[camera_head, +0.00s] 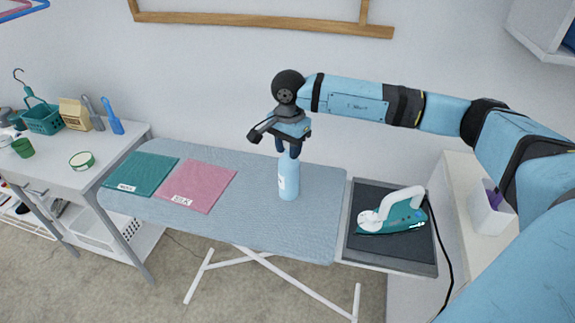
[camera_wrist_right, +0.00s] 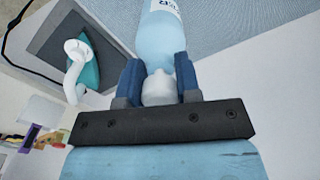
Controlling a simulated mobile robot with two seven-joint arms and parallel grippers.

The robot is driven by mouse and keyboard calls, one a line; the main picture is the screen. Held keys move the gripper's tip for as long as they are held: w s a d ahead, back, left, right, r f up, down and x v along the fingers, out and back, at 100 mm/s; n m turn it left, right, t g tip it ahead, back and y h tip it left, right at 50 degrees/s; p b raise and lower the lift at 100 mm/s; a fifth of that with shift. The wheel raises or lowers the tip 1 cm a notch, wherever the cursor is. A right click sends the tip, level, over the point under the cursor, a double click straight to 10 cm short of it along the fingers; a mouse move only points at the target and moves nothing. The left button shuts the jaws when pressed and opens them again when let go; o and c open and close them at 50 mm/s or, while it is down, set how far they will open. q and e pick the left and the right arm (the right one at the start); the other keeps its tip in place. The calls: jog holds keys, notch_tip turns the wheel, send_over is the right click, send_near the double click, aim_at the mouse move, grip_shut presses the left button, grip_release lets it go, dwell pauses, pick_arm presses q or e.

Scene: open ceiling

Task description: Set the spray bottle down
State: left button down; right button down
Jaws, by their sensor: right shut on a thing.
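The spray bottle (camera_head: 288,180) is light blue with a white label. It is upright over the middle of the ironing board (camera_head: 240,225); I cannot tell whether its base touches the cloth. My right gripper (camera_head: 289,148) is above it, shut on its top. In the right wrist view the blue fingers of the gripper (camera_wrist_right: 160,85) stand on both sides of the white cap, with the bottle body (camera_wrist_right: 160,40) beyond. My left gripper is not in view.
A teal iron (camera_head: 395,215) sits on a dark tray (camera_head: 365,252) at the board's right end. A teal cloth (camera_head: 140,172) and a pink cloth (camera_head: 197,185) lie at the left. A white table (camera_head: 60,165) stands farther left. Board around the bottle is clear.

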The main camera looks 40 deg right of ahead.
aim_at(289, 168)
notch_tip(289, 168, down, 7)
jog(key=shift+r+p, duration=0.1)
jog(key=shift+p, duration=0.2)
jog(key=shift+f, duration=0.2)
jog(key=c, duration=0.8)
grip_release()
